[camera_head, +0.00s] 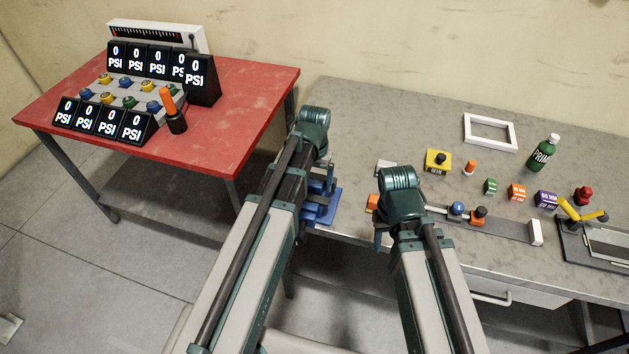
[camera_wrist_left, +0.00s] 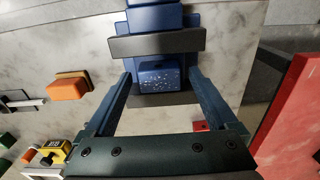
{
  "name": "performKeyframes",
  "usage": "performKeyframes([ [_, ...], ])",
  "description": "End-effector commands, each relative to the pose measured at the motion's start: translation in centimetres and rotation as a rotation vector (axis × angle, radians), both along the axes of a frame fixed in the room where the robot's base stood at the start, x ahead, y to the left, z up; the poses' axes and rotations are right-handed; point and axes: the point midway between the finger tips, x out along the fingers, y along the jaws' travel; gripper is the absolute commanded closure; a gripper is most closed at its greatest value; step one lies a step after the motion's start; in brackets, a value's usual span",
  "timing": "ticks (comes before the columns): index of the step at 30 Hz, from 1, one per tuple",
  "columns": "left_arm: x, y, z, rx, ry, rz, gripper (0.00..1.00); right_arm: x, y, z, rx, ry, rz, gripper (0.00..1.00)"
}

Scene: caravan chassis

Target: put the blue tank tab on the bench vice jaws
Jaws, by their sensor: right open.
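The bench vice (camera_head: 322,212) is blue and stands at the near left edge of the grey bench, partly hidden by my left arm. The left wrist view shows its dark jaws (camera_wrist_left: 155,42) close up. A small blue block with white specks (camera_wrist_left: 161,78) lies between the jaws; it looks like the blue tank tab, but I cannot be sure. My left gripper (camera_wrist_left: 160,86) is open, with its fingers on either side of that block and gaps visible. My right gripper (camera_head: 379,236) is mostly hidden below its wrist; it is open, near the bench's front edge.
An orange block (camera_head: 372,203) lies right of the vice. A rail (camera_head: 505,228) with blue and orange knobs lies along the front. A yellow box (camera_head: 438,160), white frame (camera_head: 490,132) and green bottle (camera_head: 543,153) stand behind. A red table (camera_head: 235,105) with gauges is left.

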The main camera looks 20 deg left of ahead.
Motion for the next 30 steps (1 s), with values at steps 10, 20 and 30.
performKeyframes([
  [10,0.0,0.0,0.5,0.0,0.0,0.0,0.09,0.0,0.0,0.5,0.0,0.0,0.0,0.5],
  [20,0.0,0.0,3.9,0.0,0.0,0.0,0.09,0.0,0.0,3.9,0.0,0.0,0.001,0.5],
  [30,0.0,0.0,9.3,0.0,0.0,0.0,0.09,0.0,0.0,9.3,0.002,0.0,-0.007,0.5],
])
